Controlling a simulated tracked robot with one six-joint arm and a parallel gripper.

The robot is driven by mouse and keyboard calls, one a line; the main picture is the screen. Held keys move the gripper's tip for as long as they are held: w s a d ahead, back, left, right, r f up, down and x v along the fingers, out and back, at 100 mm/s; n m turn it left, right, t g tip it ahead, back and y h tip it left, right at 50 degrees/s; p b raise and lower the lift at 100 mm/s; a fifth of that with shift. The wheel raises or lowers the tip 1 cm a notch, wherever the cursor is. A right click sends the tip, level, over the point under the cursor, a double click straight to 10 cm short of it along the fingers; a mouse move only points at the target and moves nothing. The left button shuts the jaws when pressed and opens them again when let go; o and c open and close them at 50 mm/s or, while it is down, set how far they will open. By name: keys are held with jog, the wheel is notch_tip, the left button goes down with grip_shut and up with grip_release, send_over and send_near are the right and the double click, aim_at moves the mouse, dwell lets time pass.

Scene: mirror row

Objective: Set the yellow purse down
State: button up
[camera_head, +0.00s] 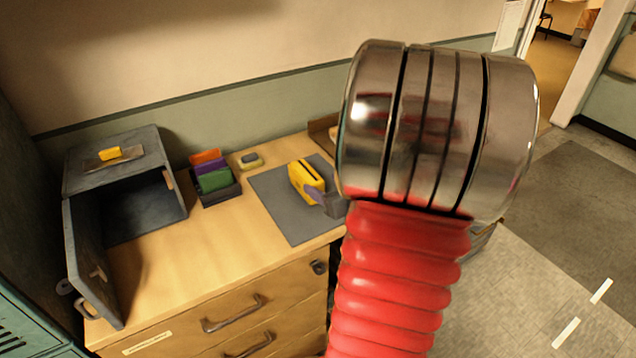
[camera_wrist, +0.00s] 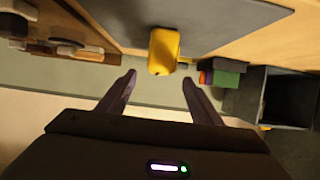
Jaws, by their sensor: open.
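The yellow purse (camera_head: 307,178) stands on the grey mat (camera_head: 282,219) on the wooden cabinet top. It has a dark slot along its top. In the wrist view the purse (camera_wrist: 163,50) lies just beyond my fingertips, roughly in line with the gap between them. My gripper (camera_wrist: 160,82) is open, its two dark purple fingers spread with nothing between them. In the head view a purple finger of my gripper (camera_head: 318,197) shows close to the right side of the purse. My arm hides the rest; whether a finger touches the purse cannot be told.
A grey metal box (camera_head: 155,150) with its door open stands at the left, a small yellow item (camera_head: 110,153) on top. A dark holder (camera_head: 217,192) has orange, purple and green items. The mat's front is clear.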

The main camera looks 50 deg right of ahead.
jog(key=shift+s+a+r, duration=0.2)
jog(key=shift+s+r, duration=0.05)
jog(key=shift+s, duration=0.3)
jog(key=shift+w, duration=0.1)
dwell(0.3)
jog(key=w+a+r+g+h, duration=0.2)
jog(key=w+a+r+g, duration=0.2)
jog(key=a+r, duration=0.6)
jog(key=s+a+n+g+y, duration=0.1)
jog(key=s+a+y, duration=0.2)
jog(key=a, duration=1)
jog(key=s+a+n+g+y, duration=0.2)
jog(key=s+a, duration=0.6)
jog(key=a, duration=0.5)
jog(key=shift+s+a+f+n+y, duration=0.2)
jog(key=shift+a+f+n+y, duration=0.15)
jog(key=shift+y, duration=0.25)
